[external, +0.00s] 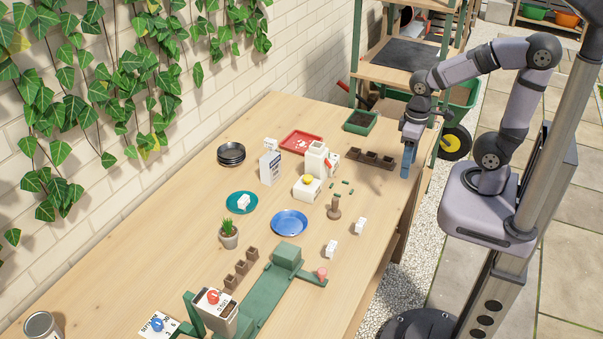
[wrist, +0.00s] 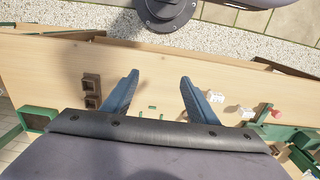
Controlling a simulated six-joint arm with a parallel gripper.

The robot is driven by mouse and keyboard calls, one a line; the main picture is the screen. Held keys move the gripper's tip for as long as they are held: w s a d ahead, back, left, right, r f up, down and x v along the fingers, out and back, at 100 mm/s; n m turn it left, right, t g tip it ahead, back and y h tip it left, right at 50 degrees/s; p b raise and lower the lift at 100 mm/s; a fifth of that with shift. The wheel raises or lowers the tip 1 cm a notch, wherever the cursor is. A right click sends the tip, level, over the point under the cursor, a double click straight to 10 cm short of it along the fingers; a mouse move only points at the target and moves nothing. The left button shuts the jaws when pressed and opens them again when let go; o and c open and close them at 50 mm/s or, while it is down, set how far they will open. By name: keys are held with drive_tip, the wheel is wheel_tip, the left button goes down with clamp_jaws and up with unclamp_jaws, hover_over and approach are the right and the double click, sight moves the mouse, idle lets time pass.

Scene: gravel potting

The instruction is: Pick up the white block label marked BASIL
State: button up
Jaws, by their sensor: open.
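Small white blocks stand at several places on the table; I cannot read BASIL on any of them. One white block (external: 331,249) and another white block (external: 360,226) stand near the right edge. Two white blocks also show in the wrist view, one (wrist: 216,96) just right of the fingers and one (wrist: 245,112) further right. A white block (external: 243,202) stands on a teal saucer (external: 233,209). Another pale block (external: 270,145) is behind a white carton. My gripper (external: 406,172) is open and empty above the table's far right part; its fingers (wrist: 160,78) point at bare wood.
Brown pots (external: 370,158) stand beside my gripper. A blue plate (external: 289,216), a brown dibber-like post (external: 334,208), a white box with a yellow knob (external: 307,189) and a tall white carton (external: 314,160) fill the middle. A green stand (external: 287,256) is nearer the front.

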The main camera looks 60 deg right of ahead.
drive_tip(key=w+a+f+n+t+y+b, duration=0.1)
drive_tip(key=w+a+f+t, duration=0.1)
drive_tip(key=w+a, duration=0.35)
drive_tip(key=w+a+f+t+y+b, duration=0.1)
drive_tip(key=w+a+t+y, duration=0.15)
drive_tip(key=a, duration=0.65)
drive_tip(key=t+b, duration=0.4)
drive_tip(key=t, duration=0.4)
hover_over(335, 248)
drive_tip(key=a, duration=0.2)
drive_tip(key=f, duration=0.1)
drive_tip(key=s+d+r+t+h+b, duration=0.2)
drive_tip(key=s+r+t+h, duration=0.15)
drive_tip(key=s+t, duration=0.3)
drive_tip(key=shift+g+y, duration=0.5)
wheel_tip(335, 248, down, 12)
drive_tip(key=shift+w+f, duration=0.1)
drive_tip(key=shift+f, duration=0.1)
drive_tip(key=shift+w+f+p, duration=0.15)
drive_tip(key=shift+w+p, duration=0.55)
drive_tip(key=shift+w, duration=1.15)
drive_tip(key=shift+w+f+p, duration=0.15)
drive_tip(key=shift+w+p, duration=0.55)
drive_tip(key=shift+w, duration=1.15)
drive_tip(key=shift+c, duration=0.7)
drive_tip(key=c, duration=1)
